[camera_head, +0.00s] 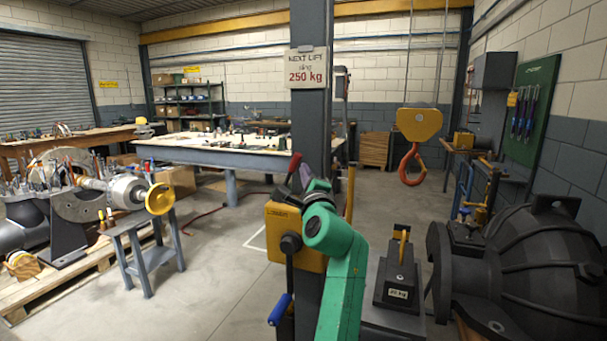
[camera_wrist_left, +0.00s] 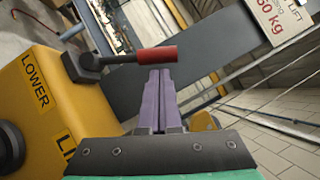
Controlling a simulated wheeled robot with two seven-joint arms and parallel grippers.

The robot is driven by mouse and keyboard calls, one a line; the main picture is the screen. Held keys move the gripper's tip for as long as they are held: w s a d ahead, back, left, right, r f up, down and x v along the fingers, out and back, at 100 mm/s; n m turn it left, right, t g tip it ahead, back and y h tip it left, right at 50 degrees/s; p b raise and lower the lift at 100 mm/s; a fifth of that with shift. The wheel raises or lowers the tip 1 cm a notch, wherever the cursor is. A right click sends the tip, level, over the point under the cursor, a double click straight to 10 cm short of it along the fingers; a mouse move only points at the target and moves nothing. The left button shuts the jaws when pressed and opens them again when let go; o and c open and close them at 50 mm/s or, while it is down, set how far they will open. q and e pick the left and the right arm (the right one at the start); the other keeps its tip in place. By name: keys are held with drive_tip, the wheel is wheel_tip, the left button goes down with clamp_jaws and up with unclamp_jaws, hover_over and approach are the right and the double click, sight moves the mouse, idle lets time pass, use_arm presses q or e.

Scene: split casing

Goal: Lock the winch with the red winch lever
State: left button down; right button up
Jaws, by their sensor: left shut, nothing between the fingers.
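The yellow winch (camera_head: 287,256) is mounted on the dark column. Its red winch lever (camera_head: 295,166) sticks up at a tilt from the top of the housing. In the left wrist view the lever's red grip (camera_wrist_left: 145,55) lies across the picture, on a black hub (camera_wrist_left: 84,68) beside the word LOWER. My left gripper (camera_head: 304,173) is right beside the lever. In the wrist view its purple fingers (camera_wrist_left: 158,74) are shut together and empty, with their tips at the grip's edge. I cannot tell whether they touch it. My right gripper is out of view.
A blue crank handle (camera_head: 280,309) hangs below the winch. The column (camera_head: 312,120) carries a 250 kg sign (camera_head: 306,67). A yellow hook block (camera_head: 419,124) with a red hook hangs to the right.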

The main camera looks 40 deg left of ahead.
use_arm(q)
drive_tip(key=shift+s+a+r, duration=0.15)
drive_tip(key=shift+a, duration=0.15)
drive_tip(key=s+a+r+n+g+h+p, duration=0.2)
drive_tip(key=a+n+p, duration=0.4)
drive_tip(key=p, duration=0.9)
drive_tip(key=shift+s+a+r+n+g+h, duration=0.25)
drive_tip(key=shift+a+r+n+g+h, duration=0.15)
drive_tip(key=shift+a+g+h, duration=0.15)
